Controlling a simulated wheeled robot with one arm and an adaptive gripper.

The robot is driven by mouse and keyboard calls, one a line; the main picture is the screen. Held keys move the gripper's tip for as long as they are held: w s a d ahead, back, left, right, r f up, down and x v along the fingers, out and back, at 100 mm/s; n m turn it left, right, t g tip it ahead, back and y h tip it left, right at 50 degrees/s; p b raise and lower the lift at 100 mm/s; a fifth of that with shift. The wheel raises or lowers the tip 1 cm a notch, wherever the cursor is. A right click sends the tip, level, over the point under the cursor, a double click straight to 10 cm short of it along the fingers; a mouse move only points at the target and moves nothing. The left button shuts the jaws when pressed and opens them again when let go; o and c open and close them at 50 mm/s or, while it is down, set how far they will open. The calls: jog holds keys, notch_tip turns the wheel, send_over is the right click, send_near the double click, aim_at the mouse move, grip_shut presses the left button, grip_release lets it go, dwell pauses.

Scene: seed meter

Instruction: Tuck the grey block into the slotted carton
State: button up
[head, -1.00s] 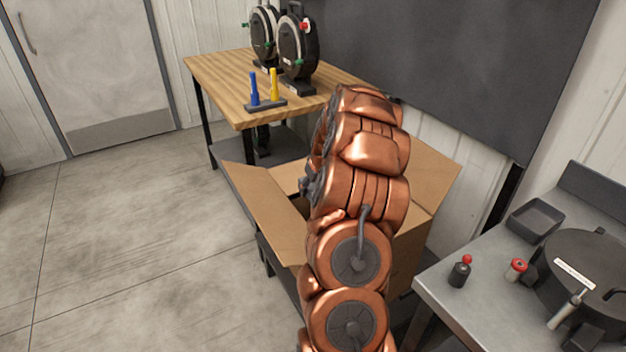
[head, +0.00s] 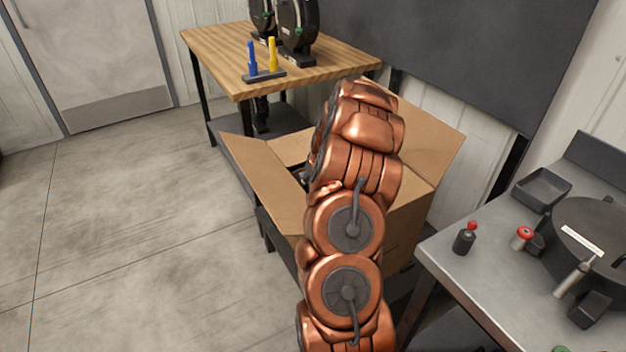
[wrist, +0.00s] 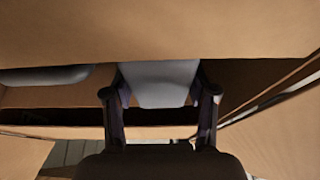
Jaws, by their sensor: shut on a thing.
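The slotted carton (head: 262,178) is an open brown cardboard box with its flaps spread, low in the middle of the head view. My arm reaches over it and hides much of its opening. In the wrist view my gripper (wrist: 160,97) is shut on the grey block (wrist: 160,80), which sits between the two dark fingers. Carton cardboard (wrist: 160,30) fills the area around the block and fingers. The block's far end is hidden, and I cannot tell whether it touches the carton. My gripper and the block are hidden behind my arm in the head view.
A wooden table (head: 215,62) with a blue and yellow stand (head: 264,77) is behind the carton. A metal bench (head: 445,262) with a dark tray (head: 541,188) and a round device (head: 600,240) is at right. A grey rounded thing (wrist: 45,75) shows left of the block. Floor at left is clear.

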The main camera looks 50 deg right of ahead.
jog(key=o, duration=0.8)
jog(key=shift+r, duration=0.15)
notch_tip(320, 180, up, 12)
jog(key=shift+f+p, duration=0.1)
jog(key=shift+p, duration=0.5)
dwell(0.8)
dwell(0.5)
